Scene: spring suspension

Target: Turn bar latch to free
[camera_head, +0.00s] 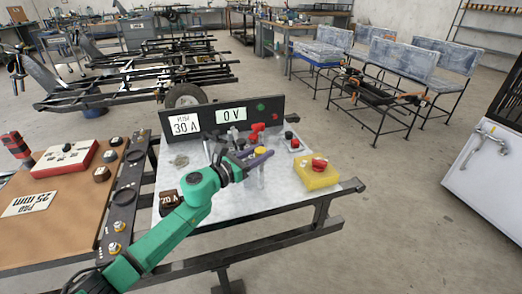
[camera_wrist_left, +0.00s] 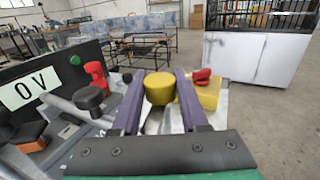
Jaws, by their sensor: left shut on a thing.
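My left gripper (camera_head: 258,158) reaches over the pale bench board (camera_head: 225,200) from the front left. In the left wrist view its two purple fingers (camera_wrist_left: 159,86) stand on either side of a yellow round knob (camera_wrist_left: 159,90) and are shut on it. The knob's yellow top (camera_head: 260,150) also shows in the head view, above a grey post. I cannot tell for sure which part is the bar latch. Beside the fingers are a red handle (camera_wrist_left: 97,75) and a black knob (camera_wrist_left: 89,97) on a grey lever. My right gripper is not in view.
A dark panel (camera_head: 205,108) with "30 A" and "0 V" signs stands along the board's back. A black block marked "20 A" (camera_head: 169,199) is at left. A brown board (camera_head: 75,210) adjoins left.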

